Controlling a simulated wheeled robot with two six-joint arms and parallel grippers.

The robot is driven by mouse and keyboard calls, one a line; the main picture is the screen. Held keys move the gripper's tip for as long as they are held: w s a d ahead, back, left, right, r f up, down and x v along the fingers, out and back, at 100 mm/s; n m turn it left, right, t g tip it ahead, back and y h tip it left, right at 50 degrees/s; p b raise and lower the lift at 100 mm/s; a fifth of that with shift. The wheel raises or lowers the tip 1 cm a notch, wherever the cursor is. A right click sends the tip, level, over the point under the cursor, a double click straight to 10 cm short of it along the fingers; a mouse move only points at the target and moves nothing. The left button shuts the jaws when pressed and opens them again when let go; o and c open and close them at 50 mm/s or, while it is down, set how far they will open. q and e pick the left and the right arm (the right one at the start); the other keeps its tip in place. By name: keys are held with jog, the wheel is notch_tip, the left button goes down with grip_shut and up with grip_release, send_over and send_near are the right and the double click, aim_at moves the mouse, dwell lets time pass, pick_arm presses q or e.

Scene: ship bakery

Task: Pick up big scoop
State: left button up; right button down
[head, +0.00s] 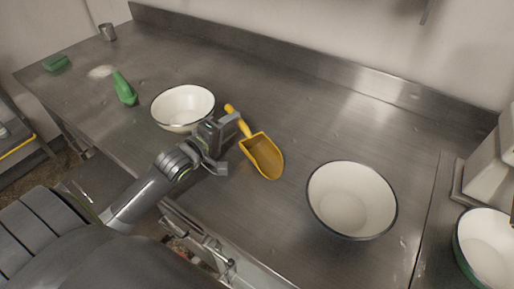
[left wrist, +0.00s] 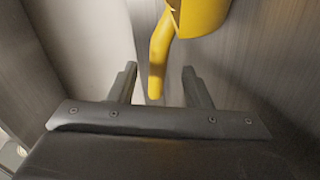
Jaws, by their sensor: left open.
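The big scoop is yellow and lies on the steel counter, its bowl (head: 263,156) toward the front and its handle pointing back and left in the head view. My left gripper (head: 222,146) is just left of the scoop, beside the handle. In the left wrist view the scoop (left wrist: 196,16) is at the top, and its handle reaches down between the two open fingers of my left gripper (left wrist: 163,88). The fingers appear apart from the handle, with nothing held. My right gripper is in neither view.
A white bowl (head: 183,105) stands close behind my left gripper. A larger white bowl (head: 352,200) is right of the scoop. A green bottle (head: 124,88), metal cup (head: 107,32) and green sponge (head: 56,62) are far left. The steel counter (head: 320,120) behind the scoop is clear.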

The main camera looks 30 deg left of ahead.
pick_arm(q)
jog(key=w, duration=0.4)
jog(key=shift+d+f, duration=0.15)
jog(key=shift+f, duration=0.05)
jog(key=shift+s, duration=0.1)
jog(key=shift+c, duration=0.4)
grip_shut()
